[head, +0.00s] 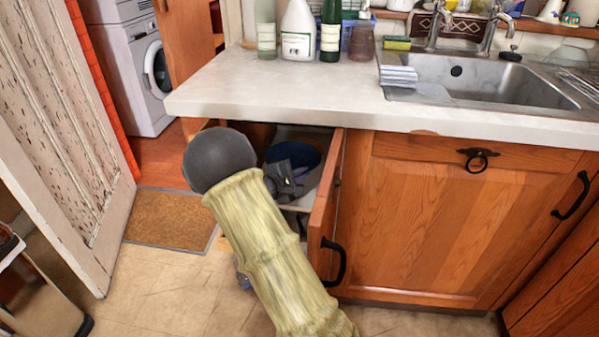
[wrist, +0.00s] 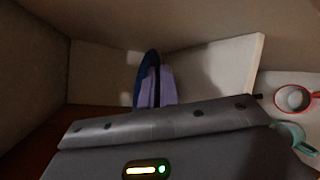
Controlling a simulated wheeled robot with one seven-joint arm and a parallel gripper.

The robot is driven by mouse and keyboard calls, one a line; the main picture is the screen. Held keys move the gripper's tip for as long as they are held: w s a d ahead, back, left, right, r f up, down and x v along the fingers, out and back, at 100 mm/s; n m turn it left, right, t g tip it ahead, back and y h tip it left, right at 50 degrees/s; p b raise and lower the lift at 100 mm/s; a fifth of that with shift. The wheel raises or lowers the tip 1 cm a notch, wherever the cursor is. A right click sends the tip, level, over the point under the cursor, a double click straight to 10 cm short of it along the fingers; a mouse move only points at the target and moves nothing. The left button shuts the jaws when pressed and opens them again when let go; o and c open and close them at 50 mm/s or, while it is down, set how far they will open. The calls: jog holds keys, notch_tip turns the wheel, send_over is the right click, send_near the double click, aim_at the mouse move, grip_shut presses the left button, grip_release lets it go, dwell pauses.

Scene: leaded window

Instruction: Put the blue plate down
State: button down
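The blue plate (head: 307,156) is inside the open drawer (head: 323,205) under the counter, partly hidden behind my gripper (head: 286,184). In the wrist view the blue plate (wrist: 151,60) is seen almost edge-on and stands tilted up, with my purple-lit gripper fingers (wrist: 155,88) at its near edge. My gripper appears shut on the plate. Whether the plate's lower edge touches the drawer floor is hidden.
A red-rimmed cup (wrist: 293,98) and a teal cup (wrist: 292,136) are at the right in the wrist view. The drawer walls are close around my gripper. The pale countertop (head: 270,85) overhangs the drawer. Bottles (head: 298,30) stand at its back.

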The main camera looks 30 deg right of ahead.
jog(key=b, duration=0.2)
send_over(301, 205)
jog(key=shift+w+f, duration=0.1)
jog(key=shift+f, duration=2.25)
notch_tip(301, 205, down, 5)
jog(key=shift+f+b, duration=0.1)
jog(key=shift+b, duration=0.85)
jog(key=c, duration=2.1)
grip_release()
jog(key=shift+f, duration=0.1)
jog(key=shift+o, duration=0.9)
